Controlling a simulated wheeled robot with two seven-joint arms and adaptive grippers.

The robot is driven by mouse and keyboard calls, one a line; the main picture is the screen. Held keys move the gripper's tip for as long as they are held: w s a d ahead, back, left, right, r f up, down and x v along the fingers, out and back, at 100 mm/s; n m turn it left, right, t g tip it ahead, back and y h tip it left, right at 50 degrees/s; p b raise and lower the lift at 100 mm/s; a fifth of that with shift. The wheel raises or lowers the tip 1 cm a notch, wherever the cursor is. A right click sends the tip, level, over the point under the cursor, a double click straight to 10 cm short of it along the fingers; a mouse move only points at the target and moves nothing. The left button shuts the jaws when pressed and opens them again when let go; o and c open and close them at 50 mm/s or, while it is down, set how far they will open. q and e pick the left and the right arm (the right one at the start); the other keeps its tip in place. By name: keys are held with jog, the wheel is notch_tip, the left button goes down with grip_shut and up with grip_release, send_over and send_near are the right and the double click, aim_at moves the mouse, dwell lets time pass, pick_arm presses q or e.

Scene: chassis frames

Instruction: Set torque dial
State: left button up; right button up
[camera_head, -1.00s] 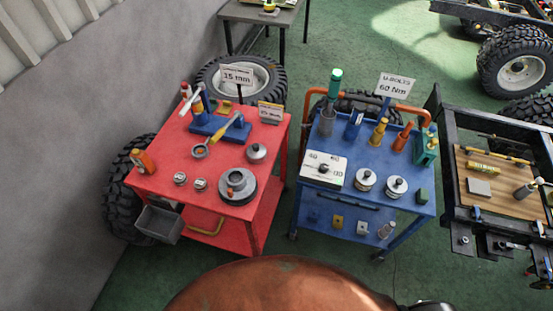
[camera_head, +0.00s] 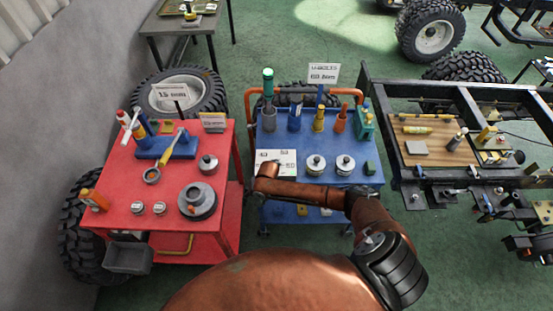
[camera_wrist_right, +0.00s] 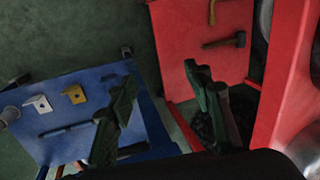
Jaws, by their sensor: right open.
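The torque dial's white scale plate (camera_head: 284,158) is at the front left of the blue cart's top (camera_head: 315,183). My right arm's wrist covers its lower left part, and I cannot make out the knob or its setting. A sign reading U-bolts (camera_head: 323,73) stands at the back of the cart; its torque value is hard to read now. My right gripper (camera_wrist_right: 162,80) is open and empty in the right wrist view, its dark green fingers spread apart over the gap between the carts. The dial does not show there. My left gripper is out of view.
A red cart (camera_head: 110,210) with tools stands to the left. Two round grey-white pieces (camera_head: 316,165) sit right of the dial, with upright tools behind. The blue cart's lower shelf (camera_wrist_right: 60,125) holds small brackets. A black chassis frame (camera_head: 420,88) stands at the right.

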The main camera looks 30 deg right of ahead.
notch_tip(320, 180, up, 6)
jog(key=d+m+g, duration=0.1)
notch_tip(320, 180, up, 13)
jog(key=m+h, duration=0.3)
jog(key=m, duration=0.6)
send_over(276, 161)
jog(key=shift+s+a+r+g+p, duration=0.1)
jog(key=shift+s+a+g+p, duration=0.15)
jog(key=shift+s+g+p, duration=0.15)
jog(key=shift+w+f, duration=0.1)
jog(key=shift+f, duration=3.65)
